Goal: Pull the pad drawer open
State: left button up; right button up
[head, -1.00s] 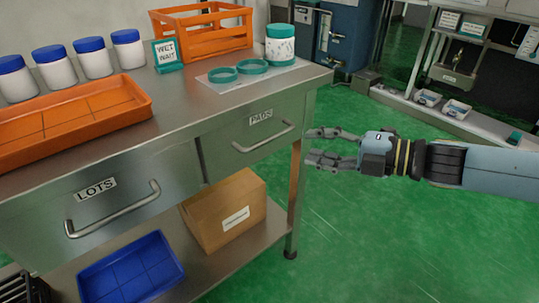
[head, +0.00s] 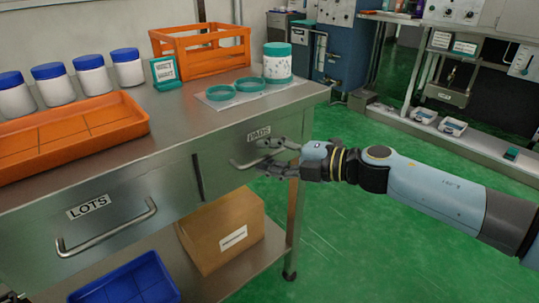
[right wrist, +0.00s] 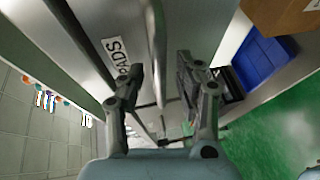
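The pad drawer (head: 222,148) is the right drawer in the steel table, with a "PADS" label (head: 258,133). It looks shut, flush with the table front. Its bar handle (head: 238,164) is partly hidden behind my right gripper (head: 262,157). In the right wrist view the handle (right wrist: 157,40) runs between the two fingers of the right gripper (right wrist: 160,78), and the "PADS" label (right wrist: 117,55) is beside it. The fingers are open, with visible gaps to the bar.
The "LOTS" drawer (head: 125,205) is shut at the left. On the table stand white jars with blue lids (head: 90,78), an orange tray (head: 125,125), an orange crate (head: 200,60) and a teal-lidded jar (head: 278,65). A cardboard box (head: 215,225) sits below. The green floor is clear at the right.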

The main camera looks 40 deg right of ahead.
pick_arm(q)
jog(key=shift+w, duration=0.1)
pick_arm(e)
grip_shut()
jog(key=shift+s, duration=0.1)
dwell(0.4)
